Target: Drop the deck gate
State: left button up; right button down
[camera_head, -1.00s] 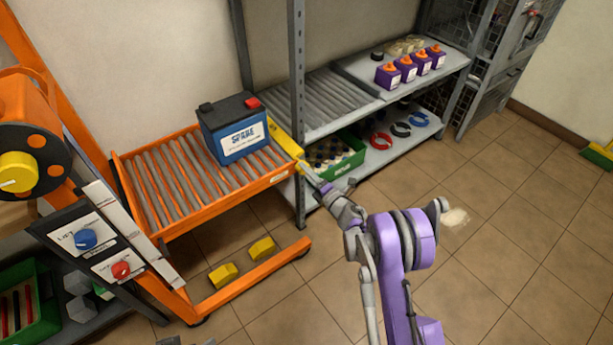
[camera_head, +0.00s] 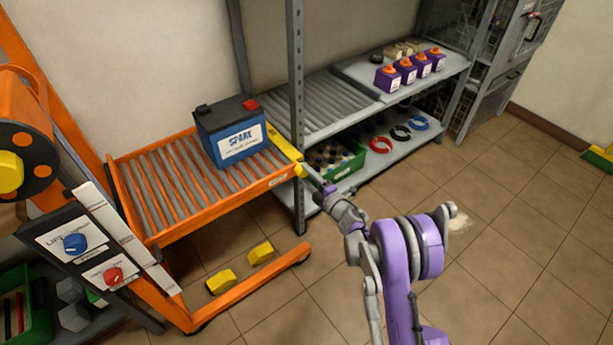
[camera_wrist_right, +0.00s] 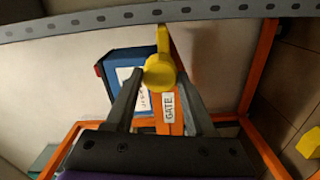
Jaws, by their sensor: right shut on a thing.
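The deck gate is a yellow bar (camera_head: 282,141) standing up at the right end of the orange roller deck (camera_head: 160,238). A round yellow knob (camera_wrist_right: 159,73) sits at its near end, beside a "GATE" label (camera_wrist_right: 169,107) in the right wrist view. My right gripper (camera_head: 303,171) is at this knob, at the deck's front right corner. In the wrist view my right gripper (camera_wrist_right: 158,75) has its two fingers on either side of the knob, shut on it. The blue SPARE battery (camera_head: 230,132) stands on the deck rollers just left of the gate. My left gripper is not in view.
A grey rack (camera_head: 297,60) with a roller shelf (camera_head: 325,105) stands right beyond the gate; its post is close to my right gripper. Purple containers (camera_head: 405,68) stand on its upper shelf. Yellow blocks (camera_head: 221,281) sit low by the orange leg. The floor at right is mostly clear.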

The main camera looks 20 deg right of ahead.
jog(key=shift+c, duration=1.3)
grip_release()
jog(key=p+v, duration=0.1)
jog(key=v, duration=0.9)
jog(key=shift+s, duration=0.4)
jog(key=shift+d+r, duration=0.1)
jog(key=shift+d, duration=0.1)
